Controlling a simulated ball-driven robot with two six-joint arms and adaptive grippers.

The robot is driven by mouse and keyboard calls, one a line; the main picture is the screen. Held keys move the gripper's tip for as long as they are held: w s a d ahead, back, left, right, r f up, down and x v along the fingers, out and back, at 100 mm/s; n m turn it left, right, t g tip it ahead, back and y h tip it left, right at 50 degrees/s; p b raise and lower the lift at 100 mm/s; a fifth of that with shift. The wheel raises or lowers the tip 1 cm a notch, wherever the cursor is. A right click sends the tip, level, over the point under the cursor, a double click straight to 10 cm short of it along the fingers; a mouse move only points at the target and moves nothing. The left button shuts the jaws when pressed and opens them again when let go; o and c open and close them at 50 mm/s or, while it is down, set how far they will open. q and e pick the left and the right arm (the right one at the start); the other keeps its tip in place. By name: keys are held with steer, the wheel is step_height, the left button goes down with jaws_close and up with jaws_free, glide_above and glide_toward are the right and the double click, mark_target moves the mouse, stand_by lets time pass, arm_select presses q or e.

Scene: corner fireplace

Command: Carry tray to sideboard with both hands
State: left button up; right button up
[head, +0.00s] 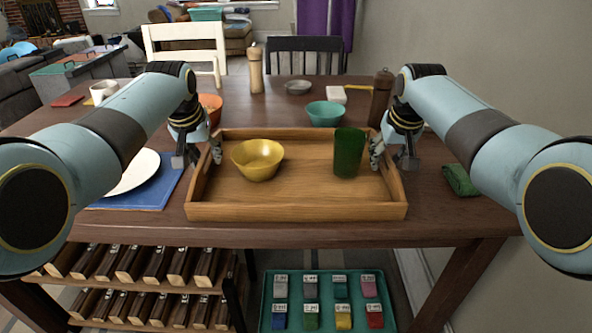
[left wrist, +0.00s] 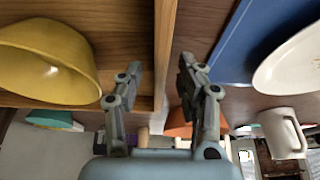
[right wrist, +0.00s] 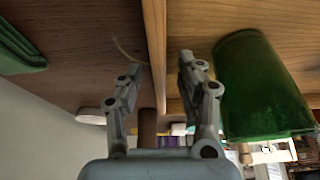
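The wooden tray (head: 295,211) lies on the dark brown table (head: 440,215) near its front edge. A yellow bowl (head: 258,162) stands in its left half and a green cup (head: 349,155) in its right half. My left gripper (head: 197,156) is at the tray's left side wall, with one finger on each side of the wall; the left wrist view shows gaps beside the wall (left wrist: 165,45). My right gripper (head: 393,156) straddles the right side wall the same way, with gaps beside the wall (right wrist: 155,45) in the right wrist view. Both are open.
A white plate (head: 133,172) on a blue mat (head: 160,195) lies left of the tray. An orange bowl (head: 210,106), teal bowl (head: 326,113) and brown mill (head: 381,95) stand behind it. A green cloth (head: 460,181) lies right. Chairs stand behind the table. The sideboard cannot be identified.

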arm_select(q)
steer(key=shift+w+f, duration=0.1)
steer(key=shift+f, duration=0.2)
arm_select(e)
steer(key=shift+w+f, duration=0.15)
steer(key=shift+f, duration=0.15)
arm_select(q)
jaws_close()
arm_select(e)
jaws_close()
arm_select(q)
steer(key=shift+r, duration=0.1)
arm_select(e)
steer(key=shift+r, duration=0.15)
